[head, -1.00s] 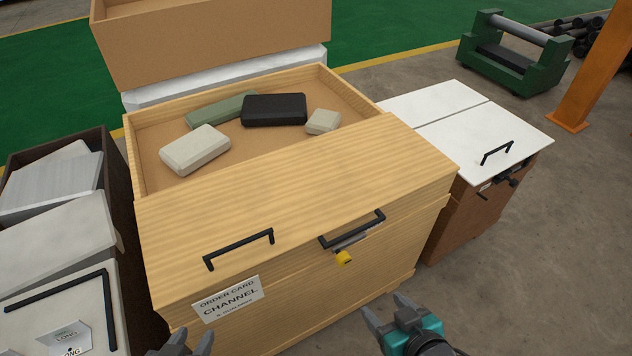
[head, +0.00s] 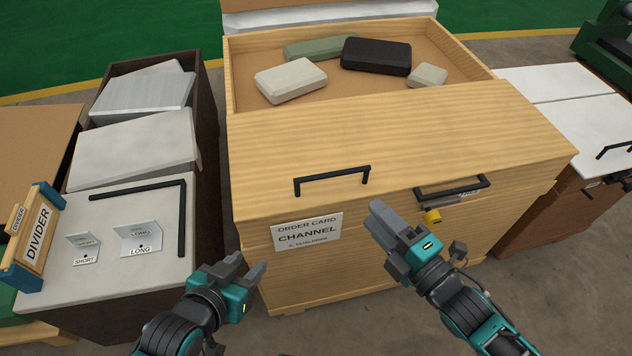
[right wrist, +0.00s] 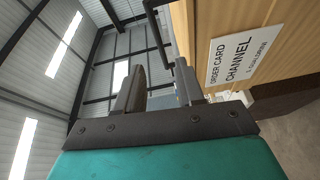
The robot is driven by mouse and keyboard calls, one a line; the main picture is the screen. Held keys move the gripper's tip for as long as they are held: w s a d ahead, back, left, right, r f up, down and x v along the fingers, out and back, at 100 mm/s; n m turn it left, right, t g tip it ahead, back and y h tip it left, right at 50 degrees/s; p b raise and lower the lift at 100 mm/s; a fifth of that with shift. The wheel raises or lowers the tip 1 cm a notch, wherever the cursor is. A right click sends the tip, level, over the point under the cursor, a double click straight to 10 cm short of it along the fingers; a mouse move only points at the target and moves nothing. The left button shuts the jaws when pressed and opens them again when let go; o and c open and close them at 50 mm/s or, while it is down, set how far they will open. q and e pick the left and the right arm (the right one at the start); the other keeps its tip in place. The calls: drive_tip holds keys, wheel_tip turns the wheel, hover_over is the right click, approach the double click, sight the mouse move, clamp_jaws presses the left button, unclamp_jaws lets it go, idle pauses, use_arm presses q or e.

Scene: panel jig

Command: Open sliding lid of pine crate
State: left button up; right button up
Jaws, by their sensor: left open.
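The pine crate (head: 345,266) stands in the middle of the head view. Its wooden lid (head: 390,128) covers the front part, and the back part is open with several blocks inside. My left gripper (head: 246,270) is open and empty at the crate's lower left.
A dark bin (head: 205,115) with grey slabs stands to the left, with a pale top (head: 120,235) bearing small cards and a black bar. A DIVIDER sign (head: 38,232) is at far left. A white-topped brown box (head: 580,120) stands close on the right. An order card (head: 306,232) is on the crate.

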sight(333, 172)
drive_tip(key=shift+n+y, duration=0.3)
drive_tip(key=shift+n, duration=0.3)
drive_tip(key=b+x, duration=0.1)
drive_tip(key=x, duration=1.1)
drive_tip(key=shift+a+f+b, duration=0.1)
drive_tip(key=shift+a+b, duration=0.05)
drive_tip(key=shift+b, duration=0.25)
drive_tip(key=shift+w+a, duration=0.35)
drive_tip(key=shift+w, duration=0.05)
clamp_jaws()
